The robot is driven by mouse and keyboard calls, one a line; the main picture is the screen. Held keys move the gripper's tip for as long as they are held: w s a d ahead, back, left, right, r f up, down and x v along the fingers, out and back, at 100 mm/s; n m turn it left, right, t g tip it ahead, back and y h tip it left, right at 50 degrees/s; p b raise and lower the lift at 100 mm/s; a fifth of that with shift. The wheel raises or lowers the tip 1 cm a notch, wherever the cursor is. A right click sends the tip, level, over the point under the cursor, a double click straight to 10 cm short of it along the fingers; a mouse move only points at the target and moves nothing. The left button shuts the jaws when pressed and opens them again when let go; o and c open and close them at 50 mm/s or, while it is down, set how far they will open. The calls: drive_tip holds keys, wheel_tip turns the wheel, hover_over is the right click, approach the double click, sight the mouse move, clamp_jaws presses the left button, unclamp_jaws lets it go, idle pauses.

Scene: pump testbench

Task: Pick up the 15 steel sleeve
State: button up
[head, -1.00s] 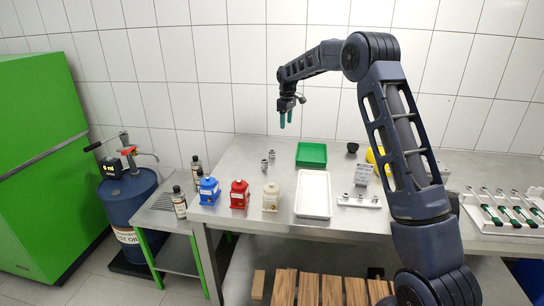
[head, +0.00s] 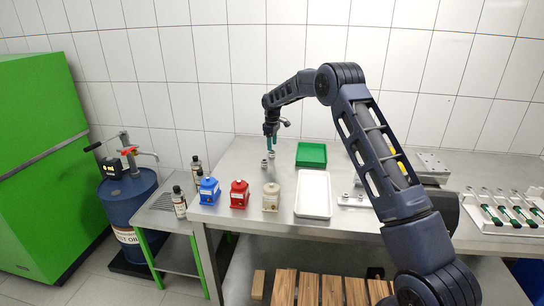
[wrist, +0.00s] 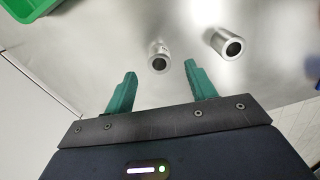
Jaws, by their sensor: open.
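Two short hollow steel sleeves stand upright on the bench. In the wrist view, one steel sleeve (wrist: 159,58) lies ahead of the gap between my fingertips, and another steel sleeve (wrist: 228,44) lies to the right, outside the fingers. I cannot read a size on either. In the head view, one sleeve (head: 264,164) stands in front of my gripper (head: 270,148); the other is partly hidden at the fingertips. My gripper (wrist: 161,68) points down, its green fingers open and empty, just above the sleeves. Contact cannot be told.
A green tray (head: 312,146) sits close to the right of the sleeves, with a white tray (head: 314,211) in front of it. Blue (head: 209,191), red (head: 239,194) and beige (head: 271,197) containers line the bench's front left. A tiled wall stands behind.

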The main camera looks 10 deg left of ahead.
sight(272, 154)
drive_tip(key=shift+f, duration=2.6)
drive_tip(key=c, duration=1.2)
drive_tip(key=shift+r, duration=0.15)
